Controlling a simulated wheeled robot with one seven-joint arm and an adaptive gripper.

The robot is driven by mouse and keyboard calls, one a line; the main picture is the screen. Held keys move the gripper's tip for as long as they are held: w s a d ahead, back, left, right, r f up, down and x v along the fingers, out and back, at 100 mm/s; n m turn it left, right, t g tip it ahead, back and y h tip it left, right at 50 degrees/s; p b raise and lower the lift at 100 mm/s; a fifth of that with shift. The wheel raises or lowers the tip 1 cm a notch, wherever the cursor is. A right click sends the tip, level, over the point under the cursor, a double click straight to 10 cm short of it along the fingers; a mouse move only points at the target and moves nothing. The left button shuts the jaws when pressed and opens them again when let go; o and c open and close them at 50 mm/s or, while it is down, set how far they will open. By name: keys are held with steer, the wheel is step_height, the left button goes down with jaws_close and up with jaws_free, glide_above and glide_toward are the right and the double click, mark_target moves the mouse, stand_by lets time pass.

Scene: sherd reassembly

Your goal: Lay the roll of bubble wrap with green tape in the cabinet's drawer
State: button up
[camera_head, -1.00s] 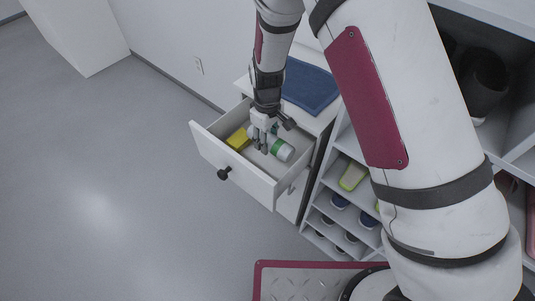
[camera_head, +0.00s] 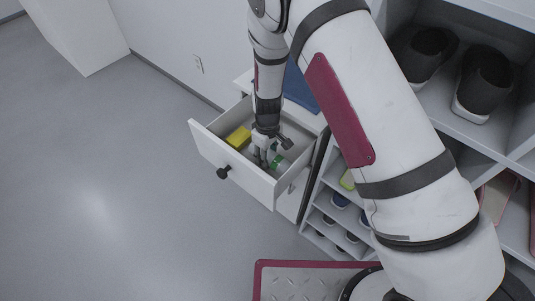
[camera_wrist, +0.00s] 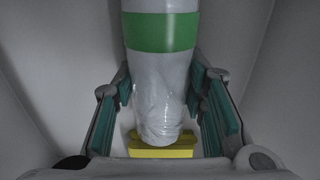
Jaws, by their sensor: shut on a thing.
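The roll of bubble wrap (camera_head: 281,163) is whitish with a green tape band. My gripper (camera_head: 262,158) is shut on it, inside the cabinet's open drawer (camera_head: 232,163). In the wrist view the roll (camera_wrist: 158,75) lies between the teal-padded fingers, with the green band beyond the fingertips. My wrist and fingers hide part of the roll in the head view. I cannot tell whether it touches the drawer floor.
A yellow block (camera_head: 238,137) lies in the drawer's back left part, and it also shows in the wrist view (camera_wrist: 162,151). A dark blue item (camera_head: 299,87) lies on the cabinet top. A shoe shelf (camera_head: 325,200) stands at the right. The floor at left is clear.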

steer(key=shift+f, duration=0.2)
steer(key=o, duration=1.1)
steer(key=shift+c, duration=0.2)
steer(key=shift+r, duration=0.1)
step_height(320, 180, up, 12)
steer(key=p, duration=0.1)
steer(key=shift+r, duration=0.15)
steer(key=shift+r, duration=0.1)
